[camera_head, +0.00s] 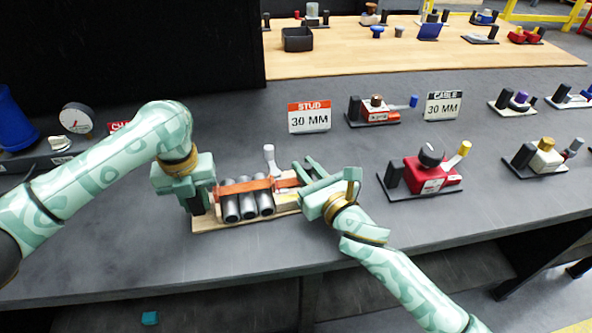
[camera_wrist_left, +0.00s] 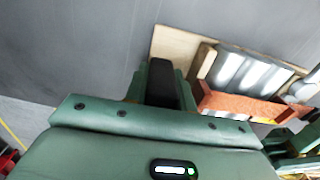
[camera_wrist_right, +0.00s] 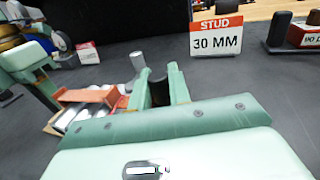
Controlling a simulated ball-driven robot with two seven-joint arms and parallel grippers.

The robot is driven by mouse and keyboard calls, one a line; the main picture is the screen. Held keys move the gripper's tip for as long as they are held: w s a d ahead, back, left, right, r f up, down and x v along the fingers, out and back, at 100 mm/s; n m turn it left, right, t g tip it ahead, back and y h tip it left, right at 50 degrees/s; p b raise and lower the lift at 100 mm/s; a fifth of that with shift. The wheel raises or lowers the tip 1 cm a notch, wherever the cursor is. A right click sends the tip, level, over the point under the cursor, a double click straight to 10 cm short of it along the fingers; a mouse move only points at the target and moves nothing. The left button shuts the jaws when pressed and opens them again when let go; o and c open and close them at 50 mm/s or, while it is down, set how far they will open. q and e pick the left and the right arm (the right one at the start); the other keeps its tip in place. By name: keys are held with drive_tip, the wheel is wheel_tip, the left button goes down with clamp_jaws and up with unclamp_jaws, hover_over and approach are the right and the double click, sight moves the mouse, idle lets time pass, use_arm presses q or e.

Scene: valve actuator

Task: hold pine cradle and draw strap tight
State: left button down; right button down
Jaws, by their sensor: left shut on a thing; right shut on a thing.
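My left gripper (camera_head: 205,197) is shut on a black upright block (camera_wrist_left: 163,83) at the cradle's left end. My right gripper (camera_head: 306,173) is at the strap's right end, shut on a dark cylindrical piece (camera_wrist_right: 158,88). How that piece joins the strap is hidden. A grey lever (camera_head: 269,155) stands behind the strap.
A STUD 30 MM sign (camera_head: 309,117) and a CABLE 30 MM sign (camera_head: 444,105) stand behind. A red valve unit (camera_head: 432,178) is to the right. A gauge (camera_head: 76,118) stands at the left. Bare bench lies between the cradle and the signs.

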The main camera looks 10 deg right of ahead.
use_arm(q)
drive_tip(key=shift+s+a+f, duration=0.1)
drive_tip(key=shift+f, duration=0.25)
use_arm(e)
drive_tip(key=d, duration=0.4)
drive_tip(key=shift+w, duration=0.2)
drive_tip(key=c, duration=1.3)
unclamp_jaws()
drive_tip(key=shift+c, duration=0.2)
drive_tip(key=shift+s+f, duration=0.1)
drive_tip(key=shift+s, duration=0.05)
drive_tip(key=v, duration=1.2)
